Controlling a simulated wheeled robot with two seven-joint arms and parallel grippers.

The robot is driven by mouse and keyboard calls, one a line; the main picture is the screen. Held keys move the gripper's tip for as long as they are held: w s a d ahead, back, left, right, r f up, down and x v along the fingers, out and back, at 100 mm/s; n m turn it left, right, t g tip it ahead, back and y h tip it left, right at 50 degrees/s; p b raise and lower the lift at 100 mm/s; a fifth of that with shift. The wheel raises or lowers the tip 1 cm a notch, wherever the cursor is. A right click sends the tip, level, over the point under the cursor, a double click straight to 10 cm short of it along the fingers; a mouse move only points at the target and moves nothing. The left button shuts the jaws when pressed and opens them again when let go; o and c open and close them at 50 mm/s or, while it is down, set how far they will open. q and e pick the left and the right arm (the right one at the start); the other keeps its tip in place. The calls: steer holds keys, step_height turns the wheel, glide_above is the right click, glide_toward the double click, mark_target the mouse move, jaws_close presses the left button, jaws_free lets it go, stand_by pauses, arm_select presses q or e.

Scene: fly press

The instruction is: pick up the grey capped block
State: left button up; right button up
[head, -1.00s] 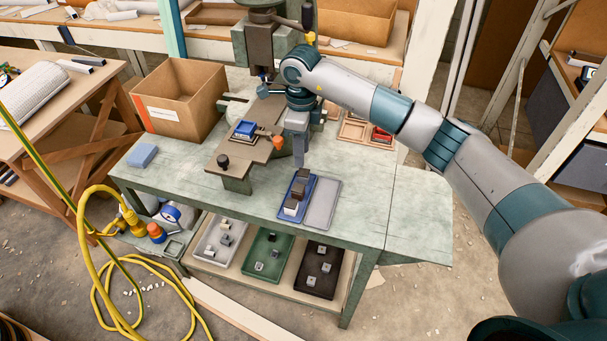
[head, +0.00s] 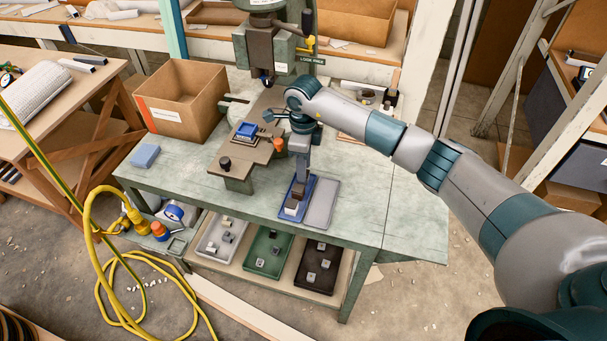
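A blue tray (head: 284,213) lies near the front edge of the green work table. A small block with a light grey top (head: 292,207) sits at the tray's near end. A darker brownish block (head: 298,193) is just behind it. My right gripper (head: 300,182) points down over the tray, its fingertips at the darker block or just behind it. The gripper hides the tray's far part. I cannot tell whether its fingers are open or closed, or which block, if any, is between them. My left gripper is not in view.
An empty grey tray (head: 321,203) lies right of the blue one. The press (head: 262,50) and its plate (head: 232,160) with a blue-topped piece (head: 246,130) stand behind left. A cardboard box (head: 181,100) and blue sponge (head: 145,156) are at left. The table's right end is clear.

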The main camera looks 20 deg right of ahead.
steer(key=shift+f, duration=1.15)
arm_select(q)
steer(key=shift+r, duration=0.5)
arm_select(e)
steer(key=c, duration=0.8)
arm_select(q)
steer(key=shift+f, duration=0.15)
arm_select(e)
steer(key=shift+r, duration=0.2)
